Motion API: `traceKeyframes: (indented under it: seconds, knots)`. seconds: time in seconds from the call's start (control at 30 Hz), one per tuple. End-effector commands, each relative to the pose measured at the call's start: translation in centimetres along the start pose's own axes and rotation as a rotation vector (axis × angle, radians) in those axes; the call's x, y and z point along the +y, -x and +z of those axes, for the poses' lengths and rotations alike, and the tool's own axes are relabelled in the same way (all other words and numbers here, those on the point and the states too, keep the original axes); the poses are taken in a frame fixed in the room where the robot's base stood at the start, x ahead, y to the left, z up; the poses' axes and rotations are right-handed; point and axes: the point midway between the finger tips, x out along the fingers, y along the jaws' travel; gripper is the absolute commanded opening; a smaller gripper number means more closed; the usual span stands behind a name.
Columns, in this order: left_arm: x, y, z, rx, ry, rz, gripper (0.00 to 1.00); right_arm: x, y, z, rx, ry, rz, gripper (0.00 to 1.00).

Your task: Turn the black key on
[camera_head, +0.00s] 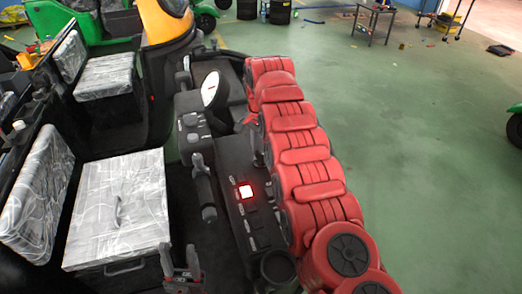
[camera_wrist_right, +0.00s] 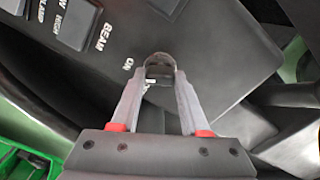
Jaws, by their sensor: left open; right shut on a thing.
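The black key (camera_wrist_right: 159,72) sits in the dark panel by an "ON" label in the right wrist view. My right gripper (camera_wrist_right: 160,80) is shut on it, with one grey finger on each side. In the head view my red right arm covers most of this gripper, and I cannot make out the key there. My left gripper (camera_head: 180,254) is at the bottom of the head view, open and empty, with its two fingers pointing up the picture. It is apart from the key.
A plastic-wrapped seat (camera_head: 118,210) is at left. Another green vehicle (camera_head: 60,18) stands behind. Open green floor (camera_head: 430,130) lies at right.

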Motion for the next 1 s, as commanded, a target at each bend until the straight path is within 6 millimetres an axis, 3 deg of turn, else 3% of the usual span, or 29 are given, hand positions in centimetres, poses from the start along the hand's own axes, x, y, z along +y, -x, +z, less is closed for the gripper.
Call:
traceKeyframes:
  seconds: [0.03, 0.2, 0.57, 0.8, 0.9, 1.0]
  knots:
    - [0.0, 0.0, 0.0, 0.000, 0.000, 0.000, 0.50, -0.1, 0.2, -0.1, 0.002, -0.002, -0.004, 0.49]
    - [0.0, 0.0, 0.0, 0.000, 0.000, 0.000, 0.50, -0.1, 0.1, 0.0, 0.001, -0.001, -0.003, 0.75]
    - [0.0, -0.2, 0.0, 0.000, 0.000, 0.000, 0.50, 0.0, 0.5, -0.1, 0.001, -0.002, -0.002, 0.75]
    - [-0.1, -1.0, -0.2, 0.000, 0.000, 0.000, 0.50, 0.2, 3.4, -0.2, 0.002, -0.001, 0.000, 0.75]
    - [-0.2, -4.3, -0.7, 0.001, 0.000, 0.000, 0.50, 0.1, 6.4, 0.0, 0.000, 0.001, 0.002, 0.75]
    - [-0.3, -6.3, -1.1, 0.000, 0.000, 0.000, 0.50, 0.1, 8.4, 0.0, 0.000, 0.000, 0.001, 0.75]
